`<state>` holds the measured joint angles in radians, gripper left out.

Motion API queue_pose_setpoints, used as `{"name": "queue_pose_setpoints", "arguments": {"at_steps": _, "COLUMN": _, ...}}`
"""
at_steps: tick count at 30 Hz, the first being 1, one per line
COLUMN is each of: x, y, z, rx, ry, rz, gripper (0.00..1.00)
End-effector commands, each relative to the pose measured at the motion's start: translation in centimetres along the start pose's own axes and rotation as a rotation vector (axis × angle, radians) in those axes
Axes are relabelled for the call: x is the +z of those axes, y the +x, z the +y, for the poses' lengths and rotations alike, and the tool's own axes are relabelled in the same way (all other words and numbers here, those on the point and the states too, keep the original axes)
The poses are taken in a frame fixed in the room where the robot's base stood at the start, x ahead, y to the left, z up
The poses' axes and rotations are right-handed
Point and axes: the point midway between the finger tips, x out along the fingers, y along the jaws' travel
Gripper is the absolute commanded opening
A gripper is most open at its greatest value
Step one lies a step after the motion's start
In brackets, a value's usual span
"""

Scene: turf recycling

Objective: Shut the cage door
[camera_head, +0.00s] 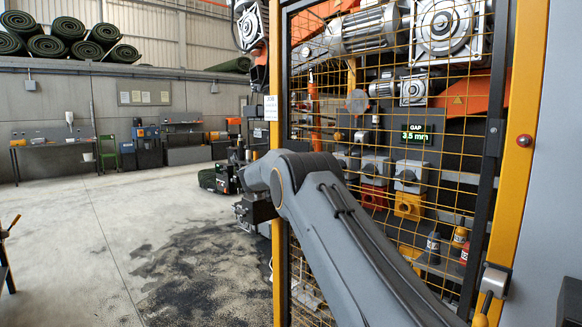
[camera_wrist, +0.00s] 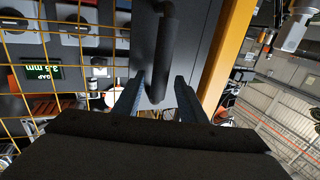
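The cage door (camera_head: 385,190) is a yellow wire mesh panel in a dark frame, standing upright in front of the machinery. My arm crosses in front of it. My gripper (camera_head: 247,215) is at the door's left edge, small and partly hidden by my wrist. In the wrist view my gripper (camera_wrist: 158,88) is open, its two dark fingers apart. A black bar handle (camera_wrist: 167,45) on a dark grey plate shows between the fingers, its end reaching between them in the picture. I cannot tell whether they touch it. I cannot tell how far open the door is.
A yellow post (camera_head: 518,165) with a metal latch (camera_head: 494,280) stands at the right. Behind the mesh are motors, switch boxes and a gap display (camera_head: 415,132). The concrete floor (camera_head: 110,240) at left is mostly clear; workbenches and turf rolls (camera_head: 68,28) are far back.

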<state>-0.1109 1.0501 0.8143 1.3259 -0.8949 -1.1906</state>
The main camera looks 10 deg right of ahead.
Motion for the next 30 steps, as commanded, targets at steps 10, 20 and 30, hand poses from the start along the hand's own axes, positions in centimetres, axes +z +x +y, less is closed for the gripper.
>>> {"name": "queue_pose_setpoints", "arguments": {"at_steps": 10, "x": 0.0, "y": -5.0, "z": -0.2, "rx": -0.004, "ry": 0.000, "rz": 0.000, "gripper": 0.38}}
{"name": "queue_pose_setpoints", "arguments": {"at_steps": 20, "x": 0.0, "y": -7.0, "z": -0.1, "rx": -0.002, "ry": 0.001, "rz": 0.000, "gripper": 0.38}}
{"name": "queue_pose_setpoints", "arguments": {"at_steps": 30, "x": -0.2, "y": -7.2, "z": -0.3, "rx": -0.042, "ry": -0.004, "rz": -0.005, "gripper": 0.38}}
